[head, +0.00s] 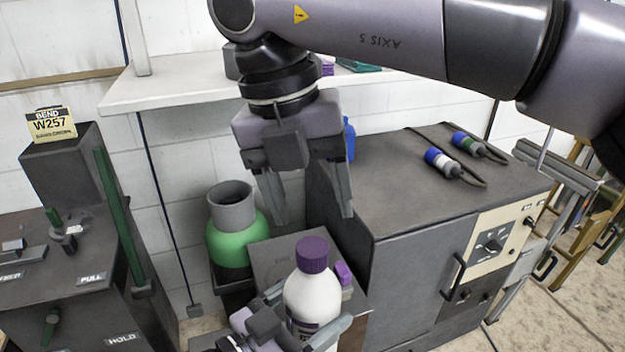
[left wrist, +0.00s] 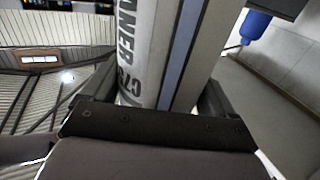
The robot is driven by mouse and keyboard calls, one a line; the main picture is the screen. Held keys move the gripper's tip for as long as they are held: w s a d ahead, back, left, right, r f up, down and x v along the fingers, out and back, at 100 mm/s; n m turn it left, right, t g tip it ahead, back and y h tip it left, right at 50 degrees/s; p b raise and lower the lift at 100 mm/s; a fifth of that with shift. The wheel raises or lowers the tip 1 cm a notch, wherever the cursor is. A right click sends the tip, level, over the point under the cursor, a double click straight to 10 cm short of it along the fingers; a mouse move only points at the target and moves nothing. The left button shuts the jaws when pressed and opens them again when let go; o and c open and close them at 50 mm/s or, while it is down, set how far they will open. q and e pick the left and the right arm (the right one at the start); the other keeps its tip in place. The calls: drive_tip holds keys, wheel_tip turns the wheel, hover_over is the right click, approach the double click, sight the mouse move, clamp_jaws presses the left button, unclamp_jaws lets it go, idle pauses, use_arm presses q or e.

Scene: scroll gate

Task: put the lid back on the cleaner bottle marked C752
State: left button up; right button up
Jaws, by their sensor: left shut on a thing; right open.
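The white cleaner bottle (head: 311,295) stands upright at bottom centre in the head view. A purple lid (head: 312,254) sits on its top; I cannot tell how tightly. My left gripper (head: 308,310) is shut around the bottle body. In the left wrist view the bottle (left wrist: 136,45) fills the space between the fingers, with lettering ending "ANER" and "C75", the rest hidden. My right gripper (head: 314,214) is open and empty, pointing down above the lid, apart from it in the picture.
A small purple item (head: 343,272) shows just right of the bottle. A green container with a grey collar (head: 230,240) stands to the left. A dark cabinet (head: 420,250) with connectors on top is on the right, a W257 machine (head: 75,210) on the left. A white shelf (head: 180,85) is behind.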

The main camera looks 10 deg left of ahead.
sight(312, 246)
drive_tip(key=n, duration=0.4)
drive_tip(key=shift+r+n+y, duration=0.25)
drive_tip(key=shift+n+y, duration=0.05)
drive_tip(key=shift+n, duration=0.1)
drive_tip(key=n, duration=0.4)
drive_tip(key=shift+d+r+n+y, duration=0.1)
drive_tip(key=shift+r+n+y, duration=0.1)
drive_tip(key=shift+n+y, duration=0.15)
drive_tip(key=n, duration=0.4)
drive_tip(key=shift+r+n+y, duration=0.25)
drive_tip(key=n, duration=0.4)
drive_tip(key=shift+s+r+y, duration=0.1)
drive_tip(key=shift+r+y, duration=0.1)
drive_tip(key=shift+y, duration=0.1)
drive_tip(key=shift+f, duration=0.1)
drive_tip(key=shift+f, duration=3.9)
